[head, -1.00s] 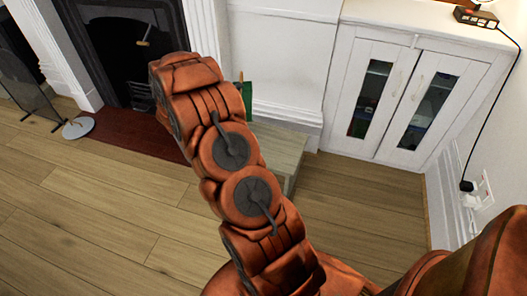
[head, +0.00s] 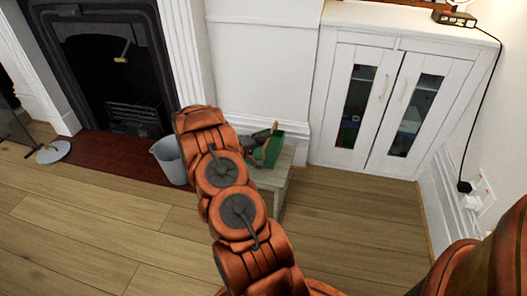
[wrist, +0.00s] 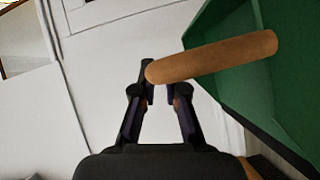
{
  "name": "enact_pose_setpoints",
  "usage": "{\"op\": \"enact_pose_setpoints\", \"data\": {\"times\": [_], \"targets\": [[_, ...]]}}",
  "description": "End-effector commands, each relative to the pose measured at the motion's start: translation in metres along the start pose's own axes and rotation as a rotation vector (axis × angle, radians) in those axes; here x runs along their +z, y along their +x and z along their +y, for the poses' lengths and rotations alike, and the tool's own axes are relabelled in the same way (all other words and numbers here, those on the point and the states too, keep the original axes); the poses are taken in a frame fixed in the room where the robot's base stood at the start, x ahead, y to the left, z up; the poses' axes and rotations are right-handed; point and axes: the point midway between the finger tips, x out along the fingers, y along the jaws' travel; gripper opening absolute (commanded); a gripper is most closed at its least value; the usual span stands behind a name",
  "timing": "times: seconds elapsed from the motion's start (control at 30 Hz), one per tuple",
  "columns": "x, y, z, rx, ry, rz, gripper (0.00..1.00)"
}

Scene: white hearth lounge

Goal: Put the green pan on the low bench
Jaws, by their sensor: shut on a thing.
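The green pan (head: 268,151) shows just past my arm in the head view, over the low bench (head: 271,178). It fills the right side of the wrist view (wrist: 292,90), tilted, with its wooden handle (wrist: 215,57) reaching left across the picture. My gripper (wrist: 157,82) is shut on the pan near the left end of this handle. In the head view my gripper (head: 255,140) is small and dark beside the pan. The bench is a low, pale wooden block, partly hidden by my arm. I cannot tell whether the pan touches it.
A grey bucket (head: 171,160) stands left of the bench, before the black fireplace (head: 110,80). A white cabinet (head: 395,95) stands at the right, against the white wall (head: 262,65). Wooden floor (head: 345,200) is clear right of the bench.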

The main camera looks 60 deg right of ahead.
Motion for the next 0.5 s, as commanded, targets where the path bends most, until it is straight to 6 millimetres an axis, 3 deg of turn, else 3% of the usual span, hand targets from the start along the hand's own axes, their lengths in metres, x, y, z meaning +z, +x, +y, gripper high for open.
{"op": "enact_pose_setpoints", "data": {"times": [0.5], "targets": [[0.010, 0.006, -0.049, 0.002, 0.001, 0.000, 0.00]]}}
